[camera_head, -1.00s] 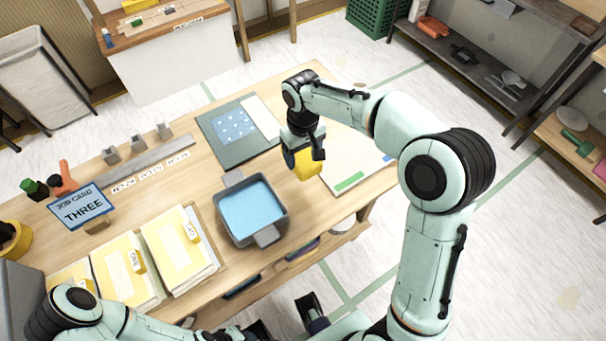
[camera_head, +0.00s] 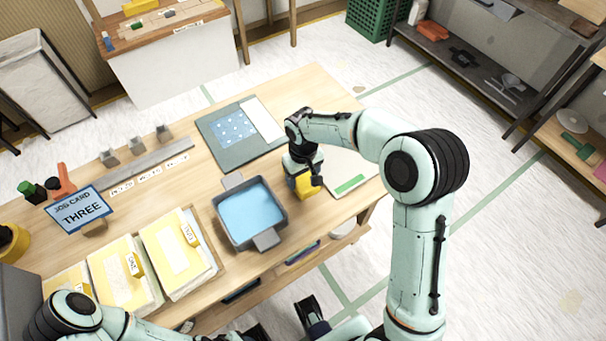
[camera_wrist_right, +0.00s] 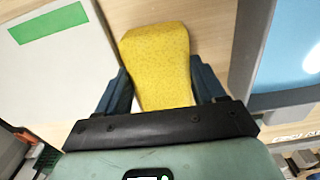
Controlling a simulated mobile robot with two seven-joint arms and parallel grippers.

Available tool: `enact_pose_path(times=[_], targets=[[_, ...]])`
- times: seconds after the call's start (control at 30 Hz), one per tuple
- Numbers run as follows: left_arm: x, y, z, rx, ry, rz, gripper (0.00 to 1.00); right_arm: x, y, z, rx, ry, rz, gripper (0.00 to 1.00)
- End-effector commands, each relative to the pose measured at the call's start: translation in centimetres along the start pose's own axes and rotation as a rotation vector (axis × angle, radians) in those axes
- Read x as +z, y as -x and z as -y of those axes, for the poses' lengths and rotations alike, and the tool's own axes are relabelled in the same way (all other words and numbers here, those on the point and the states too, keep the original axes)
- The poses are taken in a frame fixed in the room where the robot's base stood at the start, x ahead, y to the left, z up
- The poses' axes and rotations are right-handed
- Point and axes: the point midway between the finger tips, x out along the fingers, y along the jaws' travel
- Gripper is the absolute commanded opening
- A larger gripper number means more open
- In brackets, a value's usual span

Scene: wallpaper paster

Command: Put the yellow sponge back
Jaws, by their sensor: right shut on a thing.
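The yellow sponge (camera_head: 306,187) is between the fingers of my right gripper (camera_head: 303,181), low over the table or touching it; I cannot tell which. It lies between the grey tub of blue water and the white board with a green strip. In the right wrist view the sponge (camera_wrist_right: 157,62) fills the space between the two dark fingers of the right gripper (camera_wrist_right: 164,88), which is shut on it.
The grey tub (camera_head: 222,207) stands left of the sponge. The white board (camera_head: 345,165) lies to its right, and a dark mat (camera_head: 232,158) with a blue patterned piece lies behind.

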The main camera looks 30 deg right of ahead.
Motion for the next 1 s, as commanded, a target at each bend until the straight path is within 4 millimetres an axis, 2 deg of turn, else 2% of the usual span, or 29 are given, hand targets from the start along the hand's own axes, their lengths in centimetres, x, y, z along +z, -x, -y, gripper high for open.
enact_pose_path(times=[0.03,0.07,0.13,0.53,0.67,1.0], targets=[[0.0,-0.1,0.1,0.0,0.0,0.0,0.43,0.0,-0.2,0.0,0.0,0.0,0.0,0.37],[0.0,-0.2,0.1,0.0,0.0,0.0,0.43,0.0,-0.2,0.0,0.0,0.0,0.0,0.72],[0.0,-0.1,0.0,0.0,0.0,0.0,0.43,0.0,-0.2,0.0,0.0,0.0,0.0,0.95],[0.0,-0.5,0.2,0.0,0.0,0.001,0.43,0.0,-0.2,0.0,0.0,0.0,-0.001,0.95],[0.0,-0.1,0.0,0.0,0.0,0.0,0.43,-0.1,2.0,0.0,0.0,0.0,-0.005,0.95],[0.0,0.8,-0.3,0.001,-0.001,-0.003,0.43,0.4,9.7,-0.2,0.0,0.0,-0.005,0.95]])
